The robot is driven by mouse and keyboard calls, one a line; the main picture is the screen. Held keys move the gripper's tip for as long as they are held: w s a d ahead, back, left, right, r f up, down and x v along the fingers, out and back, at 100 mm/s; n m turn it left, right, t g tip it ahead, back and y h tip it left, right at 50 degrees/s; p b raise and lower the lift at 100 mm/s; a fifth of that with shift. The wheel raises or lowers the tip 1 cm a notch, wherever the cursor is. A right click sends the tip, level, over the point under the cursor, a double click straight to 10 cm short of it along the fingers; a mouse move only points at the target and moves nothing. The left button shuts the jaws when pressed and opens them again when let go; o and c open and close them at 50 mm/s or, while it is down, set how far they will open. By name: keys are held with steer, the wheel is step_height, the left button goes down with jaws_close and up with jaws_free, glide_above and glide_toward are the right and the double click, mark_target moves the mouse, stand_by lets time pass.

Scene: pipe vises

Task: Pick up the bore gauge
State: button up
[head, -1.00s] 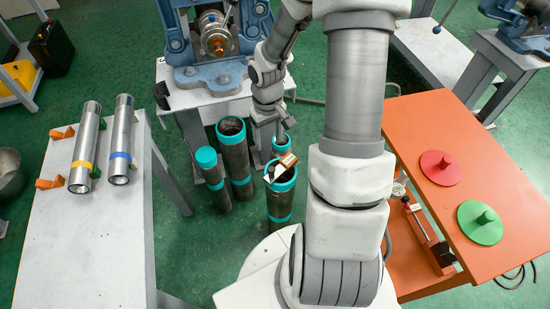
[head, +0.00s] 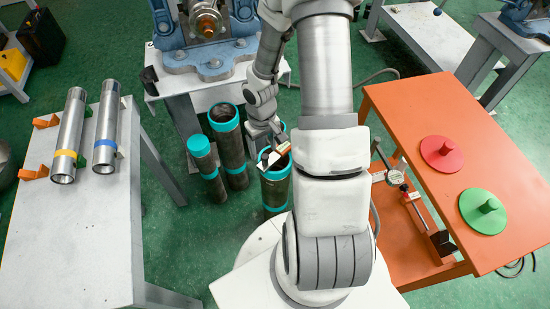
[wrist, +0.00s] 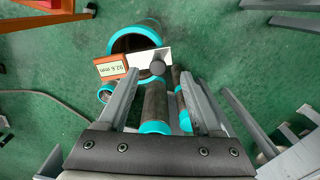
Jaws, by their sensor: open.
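A small device with a brown block labelled 92.6 mm, a white plate and a round grey knob, probably the bore gauge (head: 273,158), sits at the mouth of a dark pipe (head: 276,190) with teal bands. It also shows in the wrist view (wrist: 110,68), where the knob lies between and beyond my fingertips. I cannot tell how far into the pipe it reaches. My gripper (head: 276,136) is just behind the device in the head view. In the wrist view my gripper (wrist: 158,78) is open, with no object visibly clamped.
Several teal-banded pipes (head: 229,150) stand close around. A vise (head: 205,35) is behind them. Two steel tubes (head: 107,125) lie on the left bench (head: 100,230). The orange table (head: 425,105) at right bears red and green discs; a dial instrument (head: 396,178) is on its lower shelf.

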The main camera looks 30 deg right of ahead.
mark_target(264, 156)
step_height(264, 156, down, 6)
steer(key=shift+w+d+r+b, duration=0.1)
steer(key=shift+w+d+b, duration=0.05)
steer(key=shift+b, duration=0.9)
jaws_close()
stand_by(0.7)
